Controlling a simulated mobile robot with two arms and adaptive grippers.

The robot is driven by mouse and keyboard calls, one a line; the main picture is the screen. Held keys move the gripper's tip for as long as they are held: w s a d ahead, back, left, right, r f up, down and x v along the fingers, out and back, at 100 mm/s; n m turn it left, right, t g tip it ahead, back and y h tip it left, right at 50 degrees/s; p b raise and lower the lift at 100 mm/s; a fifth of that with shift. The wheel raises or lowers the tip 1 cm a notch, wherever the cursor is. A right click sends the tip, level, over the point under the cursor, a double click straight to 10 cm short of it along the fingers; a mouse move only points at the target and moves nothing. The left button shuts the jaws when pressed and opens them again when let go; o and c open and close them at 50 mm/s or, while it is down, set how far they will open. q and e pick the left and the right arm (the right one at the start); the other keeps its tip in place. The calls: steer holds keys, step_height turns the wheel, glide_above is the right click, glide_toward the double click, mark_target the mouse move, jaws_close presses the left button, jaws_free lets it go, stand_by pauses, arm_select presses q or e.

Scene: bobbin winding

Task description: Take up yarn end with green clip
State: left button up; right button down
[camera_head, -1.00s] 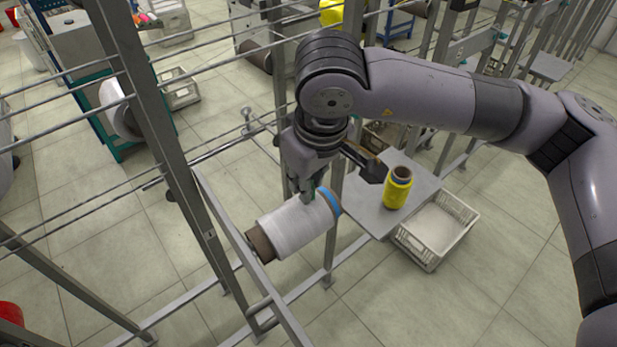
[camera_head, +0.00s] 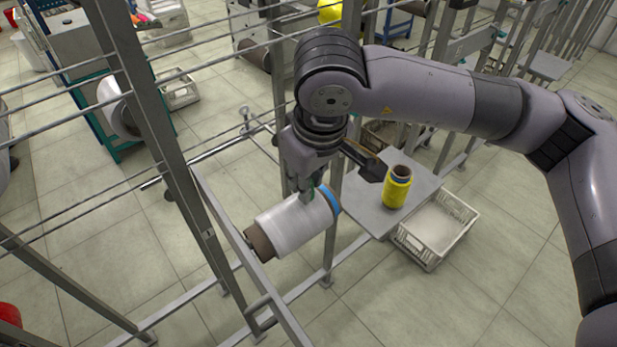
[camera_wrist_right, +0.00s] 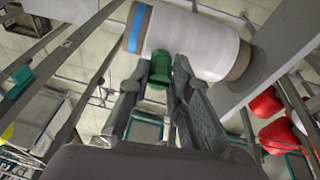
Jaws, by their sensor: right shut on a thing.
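A white yarn bobbin (camera_head: 293,225) with a brown core and a blue band sits on the metal rack, lying tilted. It also shows at the top of the right wrist view (camera_wrist_right: 192,45). My right gripper (camera_head: 308,192) is right at the bobbin's upper side, near the blue-banded end. In the right wrist view its fingers (camera_wrist_right: 166,76) are shut on a green clip (camera_wrist_right: 160,70), whose tip is at the bobbin's edge. I cannot tell whether the clip touches the yarn, and no loose yarn end is visible. My left gripper is not in view.
A yellow bobbin (camera_head: 397,187) stands upright on a grey shelf (camera_head: 425,180) to the right. A white crate (camera_head: 437,228) lies on the floor below it. Rack posts (camera_head: 160,130) and thin horizontal bars surround the arm on the left.

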steer(key=shift+f+b, duration=0.3)
steer(key=shift+b, duration=0.15)
stand_by(0.3)
steer(key=shift+r, duration=0.15)
steer(key=shift+s+a+r+p, duration=0.15)
steer(key=shift+r+p, duration=0.3)
steer(key=shift+r, duration=1)
steer(key=shift+a+r+p, duration=0.1)
steer(key=shift+r+p, duration=0.35)
steer(key=shift+r, duration=1)
